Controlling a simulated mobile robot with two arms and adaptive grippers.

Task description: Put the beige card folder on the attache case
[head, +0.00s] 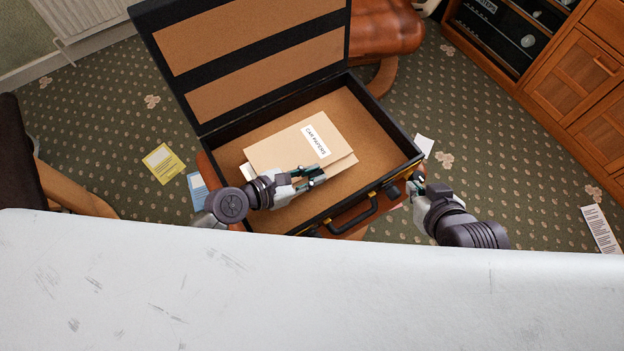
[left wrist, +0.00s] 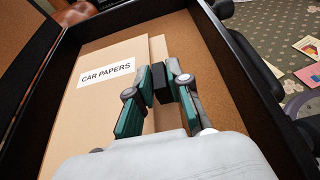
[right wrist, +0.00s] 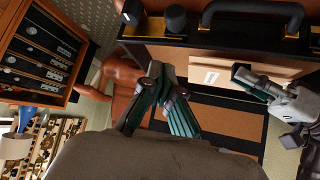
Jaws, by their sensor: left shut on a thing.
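The beige card folder (head: 290,150), with a white "CAR PAPERS" label, is inside the open black attache case (head: 402,150), over its tan lining. It also shows in the left wrist view (left wrist: 95,100). I cannot tell whether it lies fully flat. My left gripper (head: 320,174) is shut on the folder near its front right edge; the fingers hide part of that edge. My right gripper (head: 415,184) is outside the case's front right corner. Its fingers converge and look shut and empty in the right wrist view (right wrist: 160,75).
The case's lid (head: 250,60) stands open at the back. The case rests on a brown seat or stool (head: 205,170). A yellow paper (head: 163,163) and a blue one (head: 197,188) lie on the carpet at left. A wooden cabinet (head: 580,70) stands at right.

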